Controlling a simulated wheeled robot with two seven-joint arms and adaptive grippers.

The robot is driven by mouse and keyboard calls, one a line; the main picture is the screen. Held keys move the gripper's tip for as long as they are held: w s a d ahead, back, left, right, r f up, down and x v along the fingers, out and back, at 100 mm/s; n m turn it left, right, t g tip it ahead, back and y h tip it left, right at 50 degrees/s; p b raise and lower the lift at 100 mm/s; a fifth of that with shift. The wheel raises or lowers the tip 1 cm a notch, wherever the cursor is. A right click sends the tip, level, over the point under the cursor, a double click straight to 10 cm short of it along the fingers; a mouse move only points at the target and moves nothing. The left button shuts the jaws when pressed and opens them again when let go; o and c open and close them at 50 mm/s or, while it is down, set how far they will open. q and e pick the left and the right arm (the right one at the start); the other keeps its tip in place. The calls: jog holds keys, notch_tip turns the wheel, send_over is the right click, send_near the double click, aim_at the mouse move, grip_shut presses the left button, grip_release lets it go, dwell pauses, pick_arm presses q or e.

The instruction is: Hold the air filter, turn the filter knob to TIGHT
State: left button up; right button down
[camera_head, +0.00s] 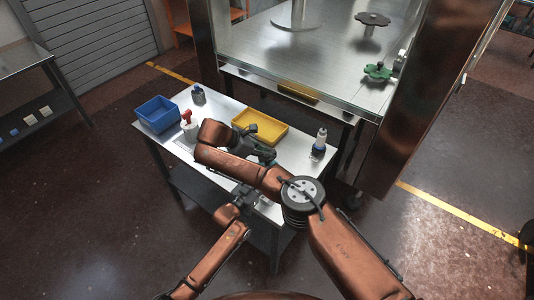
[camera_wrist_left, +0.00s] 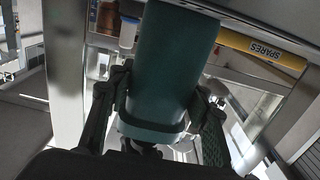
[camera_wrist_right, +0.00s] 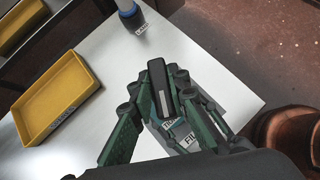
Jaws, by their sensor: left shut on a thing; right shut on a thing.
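My left gripper (camera_wrist_left: 160,120) is shut on a dark green body, which I take to be the air filter (camera_wrist_left: 172,65); it fills the middle of the left wrist view. In the right wrist view, my right gripper (camera_wrist_right: 165,122) is shut around a dark upright knob (camera_wrist_right: 160,88) with a pale stripe. Beside it is a partly covered label, with letters like "TI" and "FIL" showing. In the head view, my right gripper (camera_head: 265,155) is over the table, and my right arm hides most of the filter and knob. My left gripper (camera_head: 243,194) is at the table's near side.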

jog(key=c, duration=1.8)
grip_release()
jog(key=shift+c, duration=0.2)
jog(key=v, duration=0.7)
jog(key=shift+r, duration=0.15)
jog(key=shift+o, duration=0.4)
jog(key=shift+a, duration=0.15)
